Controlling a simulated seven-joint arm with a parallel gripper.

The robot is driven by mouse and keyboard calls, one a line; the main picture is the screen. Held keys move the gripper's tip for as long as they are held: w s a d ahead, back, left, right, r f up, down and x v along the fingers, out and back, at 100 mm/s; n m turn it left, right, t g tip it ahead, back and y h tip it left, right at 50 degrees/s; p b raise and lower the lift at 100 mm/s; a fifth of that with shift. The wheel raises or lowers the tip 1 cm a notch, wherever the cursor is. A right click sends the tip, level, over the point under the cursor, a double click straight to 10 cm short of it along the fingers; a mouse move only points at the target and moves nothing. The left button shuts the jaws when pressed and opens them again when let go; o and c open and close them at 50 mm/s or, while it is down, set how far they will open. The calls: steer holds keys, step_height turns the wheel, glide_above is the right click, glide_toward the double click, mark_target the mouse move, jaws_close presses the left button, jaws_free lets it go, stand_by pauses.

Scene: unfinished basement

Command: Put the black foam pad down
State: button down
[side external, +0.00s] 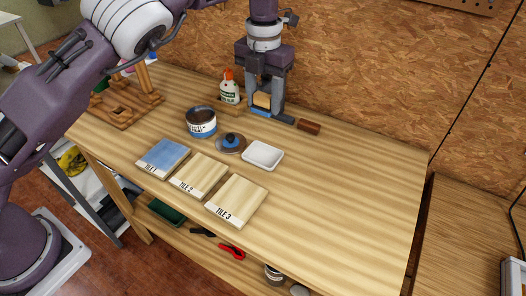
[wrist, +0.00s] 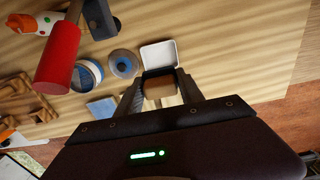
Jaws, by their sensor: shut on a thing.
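My gripper (side external: 263,106) points down over the back of the workbench, shut on a small block-shaped piece, the black foam pad (side external: 262,100). The side I see is tan. In the wrist view the pad (wrist: 159,91) sits between the two fingers (wrist: 159,100), with a tan-brown face and a darker far edge. Its underside is hidden, and I cannot tell whether it touches the bench. A white tray (side external: 263,155) stands empty on the bench, in front of the gripper; it also shows in the wrist view (wrist: 158,53).
A paint can (side external: 201,124), its lid (side external: 231,143) and a glue bottle (side external: 229,91) stand left of the gripper. Tile 1 (side external: 164,157), tile 2 (side external: 199,175) and tile 3 (side external: 236,200) line the front. A brown block (side external: 309,127) lies just right. The right bench is clear.

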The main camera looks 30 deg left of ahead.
mark_target(263, 155)
step_height(263, 155, down, 15)
steer(key=shift+r, duration=0.1)
steer(key=c, duration=1.1)
jaws_free()
steer(key=shift+o, duration=0.3)
